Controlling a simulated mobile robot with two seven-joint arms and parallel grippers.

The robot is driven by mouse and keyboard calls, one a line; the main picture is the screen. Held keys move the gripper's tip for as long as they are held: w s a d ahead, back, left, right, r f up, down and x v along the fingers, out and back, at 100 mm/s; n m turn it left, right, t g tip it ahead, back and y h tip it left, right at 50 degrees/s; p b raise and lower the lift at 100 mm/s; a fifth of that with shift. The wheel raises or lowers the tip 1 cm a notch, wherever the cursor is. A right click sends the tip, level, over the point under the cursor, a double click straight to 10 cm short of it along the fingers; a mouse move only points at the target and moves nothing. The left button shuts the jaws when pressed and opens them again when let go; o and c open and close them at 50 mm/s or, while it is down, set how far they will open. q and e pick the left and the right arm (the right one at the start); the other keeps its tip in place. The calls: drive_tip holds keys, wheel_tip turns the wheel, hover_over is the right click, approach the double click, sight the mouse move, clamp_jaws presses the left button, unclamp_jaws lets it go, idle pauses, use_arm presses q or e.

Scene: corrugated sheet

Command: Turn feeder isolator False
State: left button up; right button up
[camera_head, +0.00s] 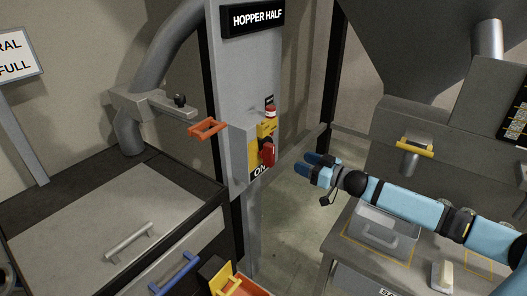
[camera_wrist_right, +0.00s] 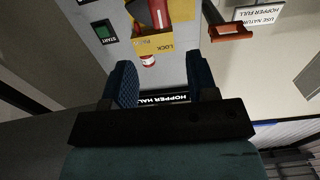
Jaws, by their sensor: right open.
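The feeder isolator's red handle (camera_head: 267,153) sits on a yellow plate (camera_head: 254,142) on the grey post. An "ON" label (camera_head: 260,172) shows below it. A small red-and-white piece (camera_head: 271,113) is at the plate's top. My right gripper (camera_head: 317,168) is open and empty, to the right of the handle and apart from it. In the right wrist view its two blue fingers (camera_wrist_right: 161,82) are spread wide. The red handle (camera_wrist_right: 153,14) and the plate marked "LOCK" (camera_wrist_right: 152,44) show beyond them, with the handle cut by the top edge. My left gripper is out of view.
An orange handle (camera_head: 207,129) juts out left of the isolator. A green START button (camera_wrist_right: 103,32) is beside the plate. A bench with drawers (camera_head: 120,225) stands at left. A table with a grey bin (camera_head: 383,232) is below my right arm.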

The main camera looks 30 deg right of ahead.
sight(274, 151)
drive_tip(key=x, duration=1.2)
drive_tip(key=shift+w+a, duration=0.15)
drive_tip(key=shift+w, duration=0.05)
drive_tip(key=c, duration=0.9)
